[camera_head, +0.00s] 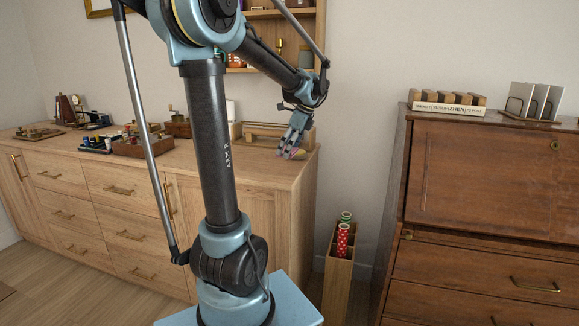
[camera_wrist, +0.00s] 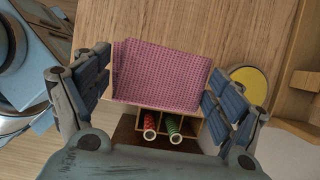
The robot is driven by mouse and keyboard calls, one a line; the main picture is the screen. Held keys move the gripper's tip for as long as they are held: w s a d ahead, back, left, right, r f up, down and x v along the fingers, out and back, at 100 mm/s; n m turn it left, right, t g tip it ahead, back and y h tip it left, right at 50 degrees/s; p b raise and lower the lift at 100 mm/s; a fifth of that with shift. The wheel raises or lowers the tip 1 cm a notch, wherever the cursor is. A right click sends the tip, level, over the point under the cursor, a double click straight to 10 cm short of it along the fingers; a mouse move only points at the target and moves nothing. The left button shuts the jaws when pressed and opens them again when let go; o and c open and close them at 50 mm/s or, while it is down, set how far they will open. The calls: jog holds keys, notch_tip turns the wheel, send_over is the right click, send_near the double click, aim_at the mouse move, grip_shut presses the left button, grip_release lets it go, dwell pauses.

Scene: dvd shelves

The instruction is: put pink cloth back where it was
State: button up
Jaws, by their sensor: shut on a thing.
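My gripper (camera_head: 293,143) is low over the right end of the wooden sideboard top (camera_head: 262,169). It is shut on the pink cloth (camera_wrist: 160,78), a woven, folded-looking rectangle that spans between the fingers in the wrist view. The left and right fingers meet its two side edges. In the head view only a small bit of pink shows below the fingertips, and the fingers hide the rest. I cannot tell whether the cloth touches the sideboard top.
A yellow round thing (camera_wrist: 250,82) lies right of the cloth in the wrist view. A wooden rack (camera_head: 265,131) stands behind my gripper. A floor bin (camera_head: 338,272) holds red and green rolls beside the sideboard. A brown wooden desk (camera_head: 480,170) stands at right.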

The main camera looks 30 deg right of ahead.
aim_at(285, 169)
jog(key=shift+f, duration=3.05)
jog(key=o, duration=1.2)
